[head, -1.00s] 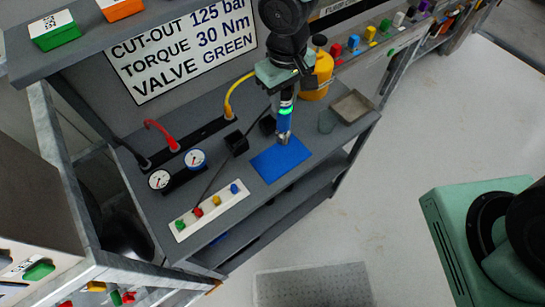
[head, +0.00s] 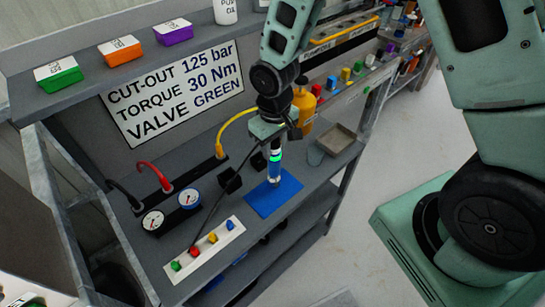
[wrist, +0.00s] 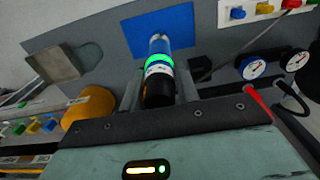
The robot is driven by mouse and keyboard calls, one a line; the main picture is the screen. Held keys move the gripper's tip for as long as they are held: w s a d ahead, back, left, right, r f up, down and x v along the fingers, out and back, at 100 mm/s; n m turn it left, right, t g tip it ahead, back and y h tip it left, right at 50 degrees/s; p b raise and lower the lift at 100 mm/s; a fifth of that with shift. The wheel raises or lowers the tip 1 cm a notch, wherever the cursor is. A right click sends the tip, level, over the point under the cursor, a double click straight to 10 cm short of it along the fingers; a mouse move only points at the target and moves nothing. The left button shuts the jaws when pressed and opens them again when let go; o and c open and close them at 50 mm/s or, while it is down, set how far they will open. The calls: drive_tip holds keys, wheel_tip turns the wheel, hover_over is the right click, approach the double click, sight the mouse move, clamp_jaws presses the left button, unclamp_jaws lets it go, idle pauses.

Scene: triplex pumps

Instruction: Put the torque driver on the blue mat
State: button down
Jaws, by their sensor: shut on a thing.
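The torque driver (head: 275,166) is a dark and blue cylinder with a glowing green ring and a silver lower end. My gripper (head: 277,146) is shut on its upper part and holds it upright, tip down. The driver also shows in the wrist view (wrist: 158,66), between my gripper's fingers (wrist: 160,92). The blue mat (head: 277,201) lies flat on the grey bench. The driver's lower end overlaps the mat in both views. I cannot tell whether it touches the mat.
A black block (head: 230,180) stands left of the mat. A white strip with coloured knobs (head: 204,249) and two gauges (head: 153,221) lie further left. A yellow bottle (head: 303,103) stands behind, and a shallow grey tray (head: 337,139) to the right. The bench's front edge is close to the mat.

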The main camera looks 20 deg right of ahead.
sight(274, 157)
drive_tip(key=shift+f+p, duration=0.35)
drive_tip(key=shift+f, duration=1.65)
drive_tip(key=shift+f, duration=0.2)
drive_tip(key=c, duration=1)
unclamp_jaws()
drive_tip(key=shift+c, duration=0.2)
drive_tip(key=shift+r, duration=0.2)
